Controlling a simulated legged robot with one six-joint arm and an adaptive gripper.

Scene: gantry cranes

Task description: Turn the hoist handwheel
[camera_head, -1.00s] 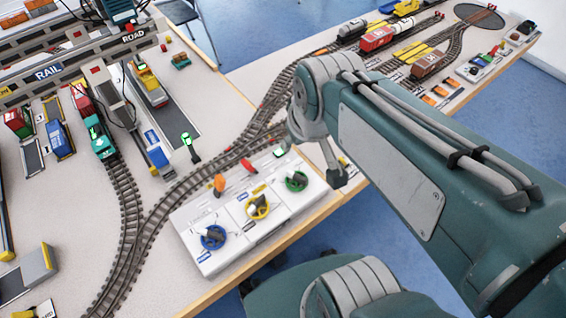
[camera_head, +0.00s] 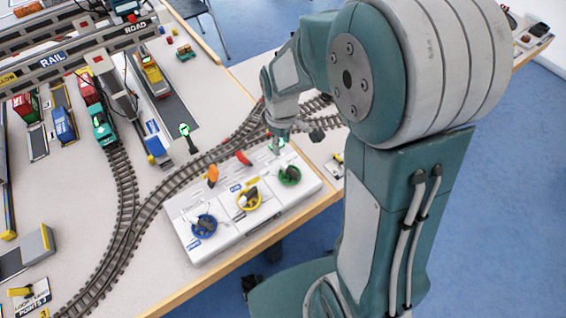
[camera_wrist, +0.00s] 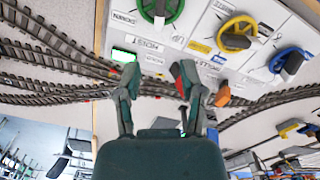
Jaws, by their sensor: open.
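A white control box (camera_head: 222,248) carries green (camera_head: 290,176), yellow (camera_head: 248,200) and blue (camera_head: 204,226) handwheels with dark grips. In the wrist view the green handwheel (camera_wrist: 178,14) is cut by the top edge; a label reading HOIST (camera_wrist: 147,45) lies beside it. The yellow handwheel (camera_wrist: 222,46) and blue handwheel (camera_wrist: 275,64) are to the right. My gripper (camera_head: 294,142) is beyond the green handwheel, apart from it. In the wrist view my gripper (camera_wrist: 158,75) has its fingers spread with nothing between them. The right finger overlaps a red lever (camera_wrist: 180,80).
A green signal (camera_head: 186,133) stands past the track. The wooden table edge (camera_head: 250,262) runs in front. The model crane (camera_head: 60,60) is at the left.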

